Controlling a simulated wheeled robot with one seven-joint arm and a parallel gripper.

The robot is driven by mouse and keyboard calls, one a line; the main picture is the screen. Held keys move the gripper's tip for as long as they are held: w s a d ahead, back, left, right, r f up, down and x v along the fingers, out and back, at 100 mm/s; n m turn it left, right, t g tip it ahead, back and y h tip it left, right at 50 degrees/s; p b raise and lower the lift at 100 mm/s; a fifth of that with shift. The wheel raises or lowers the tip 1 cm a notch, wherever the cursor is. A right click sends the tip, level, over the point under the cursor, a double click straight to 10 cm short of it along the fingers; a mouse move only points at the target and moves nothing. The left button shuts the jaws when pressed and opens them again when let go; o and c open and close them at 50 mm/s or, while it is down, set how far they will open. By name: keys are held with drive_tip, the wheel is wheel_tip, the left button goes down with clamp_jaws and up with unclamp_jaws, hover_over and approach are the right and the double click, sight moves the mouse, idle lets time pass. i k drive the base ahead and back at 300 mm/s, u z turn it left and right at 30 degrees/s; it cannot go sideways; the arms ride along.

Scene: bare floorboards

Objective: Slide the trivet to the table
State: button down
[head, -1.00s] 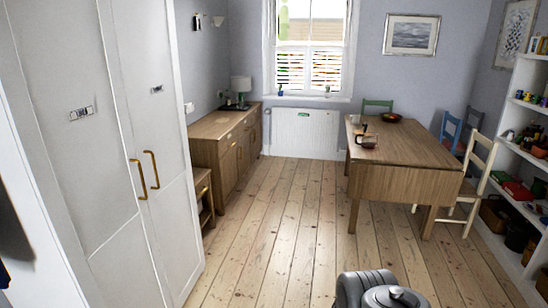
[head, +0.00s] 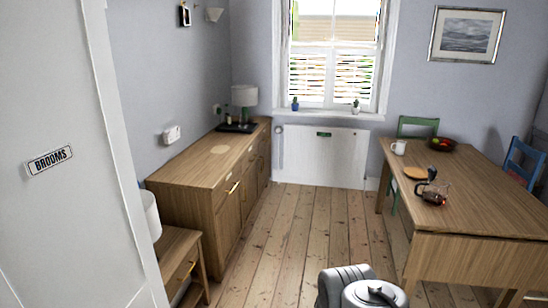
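The wooden table (head: 480,205) stands at the right. A thin round brown disc (head: 415,173) lies on its top, behind a glass coffee jug with a dark handle (head: 433,192). A pale round disc (head: 219,149) lies flat on the wooden sideboard (head: 185,171) at the left. Either disc could be the trivet; I cannot tell which. My gripper is not in view; only grey rounded links of my own arm show at the bottom.
A white mug (head: 398,147) and a dark fruit bowl (head: 441,144) stand on the table. A lamp (head: 244,97) is on the sideboard's far end. Clear floorboards (head: 300,220) run between sideboard and table. A white cupboard door (head: 70,170) is close at left.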

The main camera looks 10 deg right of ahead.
sight(413, 172)
drive_tip(key=z, duration=0.2)
drive_tip(key=i, duration=2.65)
drive_tip(key=z, duration=0.8)
drive_tip(key=i, duration=2.6)
drive_tip(key=z, duration=0.45)
